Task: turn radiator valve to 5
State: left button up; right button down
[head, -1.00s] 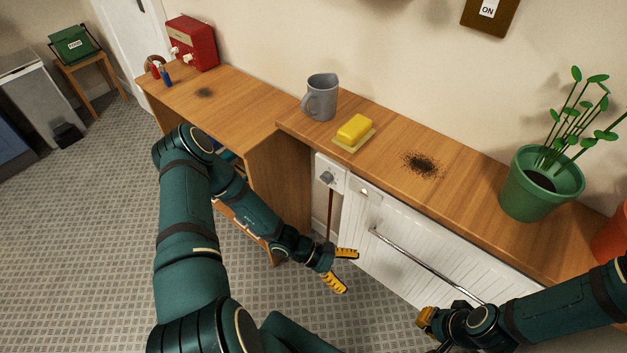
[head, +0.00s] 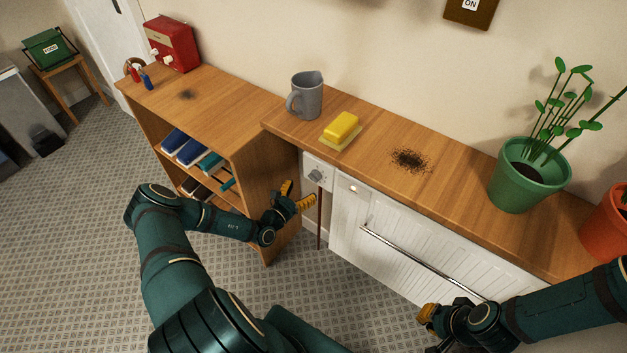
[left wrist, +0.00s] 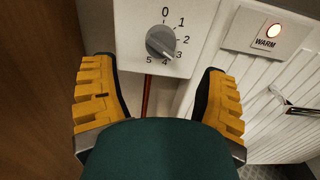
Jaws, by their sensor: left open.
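The radiator valve is a grey round knob (left wrist: 160,41) on a white plate (left wrist: 125,20) marked 0 to 5. Its pale pointer mark sits at the lower right, around 3 to 4. In the head view the knob (head: 316,176) is under the counter, left of the white radiator (head: 440,250). My left gripper (head: 297,194) is open just in front of and below the knob. In the left wrist view its yellow fingers stand on either side, apart from the knob. My right gripper (head: 428,316) is low in front of the radiator; its finger gap is unclear.
A wooden shelf side panel (head: 265,195) stands close left of my left gripper. The radiator has a long rail (head: 420,260) and a lit WARM lamp (left wrist: 273,30). A mug (head: 306,96), a yellow block (head: 342,126) and a plant pot (head: 527,185) stand on the counter (head: 450,190).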

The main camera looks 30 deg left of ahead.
aim_at(314, 177)
pick_arm(q)
jog(key=w, duration=0.2)
jog(key=w+b, duration=0.1)
jog(key=w, duration=0.4)
jog(key=shift+d, duration=0.3)
jog(key=c, duration=1.2)
